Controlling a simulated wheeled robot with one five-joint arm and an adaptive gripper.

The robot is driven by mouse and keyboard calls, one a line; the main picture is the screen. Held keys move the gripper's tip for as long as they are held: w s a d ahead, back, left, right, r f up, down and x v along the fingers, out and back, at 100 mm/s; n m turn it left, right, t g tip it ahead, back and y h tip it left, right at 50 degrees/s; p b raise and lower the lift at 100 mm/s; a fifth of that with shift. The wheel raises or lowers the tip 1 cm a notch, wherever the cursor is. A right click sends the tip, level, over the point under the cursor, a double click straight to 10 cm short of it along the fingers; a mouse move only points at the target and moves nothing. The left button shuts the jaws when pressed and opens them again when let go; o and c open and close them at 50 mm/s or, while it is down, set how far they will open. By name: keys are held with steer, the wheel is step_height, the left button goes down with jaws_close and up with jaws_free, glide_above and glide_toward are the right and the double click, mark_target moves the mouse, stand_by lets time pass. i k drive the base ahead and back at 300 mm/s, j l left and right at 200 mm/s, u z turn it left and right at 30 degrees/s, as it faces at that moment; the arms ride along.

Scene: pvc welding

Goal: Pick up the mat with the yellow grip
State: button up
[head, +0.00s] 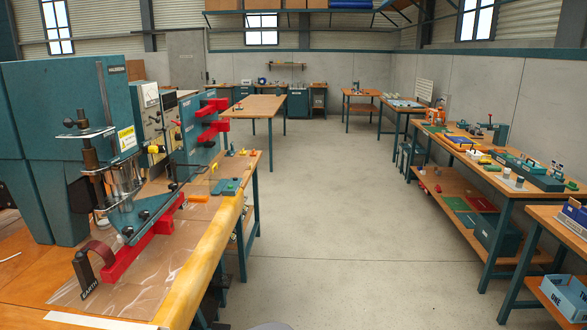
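I cannot single out a mat with a yellow grip for certain. Small flat coloured pieces, some with yellow parts, lie on the right-hand bench (520,191), among them a white piece with yellow on it (478,157). My gripper is not in view.
A large teal welding machine (45,130) with red bars stands at the left, above clear plastic sheet (120,270). A wooden table (255,105) stands further back. The right bench has a lower shelf with boxes. The concrete floor (340,210) between the benches is clear.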

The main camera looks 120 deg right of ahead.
mark_target(229, 167)
steer(key=z, duration=3.7)
steer(key=i+z, duration=0.4)
steer(key=i, duration=5.1)
